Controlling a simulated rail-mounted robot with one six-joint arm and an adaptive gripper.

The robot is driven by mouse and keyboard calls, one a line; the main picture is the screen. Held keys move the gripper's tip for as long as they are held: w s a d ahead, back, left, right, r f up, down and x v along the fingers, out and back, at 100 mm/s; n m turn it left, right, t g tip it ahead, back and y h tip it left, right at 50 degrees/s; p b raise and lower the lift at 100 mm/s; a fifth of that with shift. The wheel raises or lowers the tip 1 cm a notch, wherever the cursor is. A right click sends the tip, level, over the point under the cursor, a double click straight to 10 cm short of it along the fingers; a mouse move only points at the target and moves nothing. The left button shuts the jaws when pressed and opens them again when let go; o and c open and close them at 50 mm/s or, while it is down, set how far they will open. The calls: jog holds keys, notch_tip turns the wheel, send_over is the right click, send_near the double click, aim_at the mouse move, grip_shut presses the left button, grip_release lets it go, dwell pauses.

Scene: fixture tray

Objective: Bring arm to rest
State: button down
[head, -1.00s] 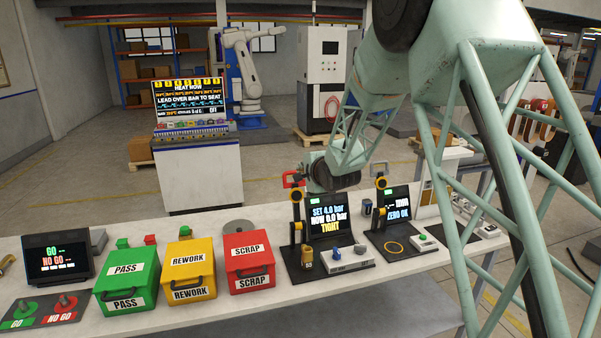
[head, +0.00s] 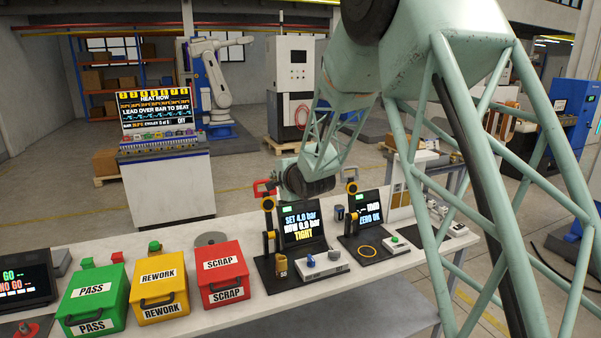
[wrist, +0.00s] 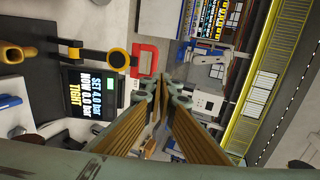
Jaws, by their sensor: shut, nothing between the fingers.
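My gripper (wrist: 162,88) shows in the wrist view with its two ribbed brown fingers brought together at the tips, shut and empty. In the head view the gripper itself is hidden behind my arm's end, which hangs behind the pressure station's screen (head: 302,224). That screen reads "SET 4.0 bar" and "TIGHT"; it also shows in the wrist view (wrist: 90,95), left of my fingers. A red handle-like bracket (wrist: 147,68) is just left of the fingertips in the wrist view. No object is held.
Green PASS (head: 92,300), yellow REWORK (head: 158,288) and red SCRAP (head: 222,275) boxes stand on the white bench (head: 310,307). A second screen station (head: 370,213) reads "ZERO OK".

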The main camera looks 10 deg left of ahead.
jog(key=s+d+r+n+g+h+b, duration=0.2)
jog(key=s+d+r+n+h, duration=0.15)
jog(key=s+d, duration=1.05)
jog(key=s+d+r+n+g+h+b, duration=0.1)
jog(key=s+d+r+n+h+b, duration=0.3)
jog(key=s+d, duration=0.95)
jog(key=s+d+f+n+g+b, duration=0.1)
jog(key=s+d, duration=0.3)
jog(key=s, duration=1)
jog(key=s+d+f+n+g+b, duration=0.1)
jog(key=s+d+f, duration=0.3)
jog(key=s, duration=1.1)
jog(key=s+d+f+n+g+y+b, duration=0.1)
jog(key=s+d+f+n+g, duration=0.1)
jog(key=s, duration=1.2)
jog(key=shift+s+d+f+n+g, duration=0.3)
jog(key=shift+d+n+g, duration=0.25)
jog(key=shift+d, duration=0.55)
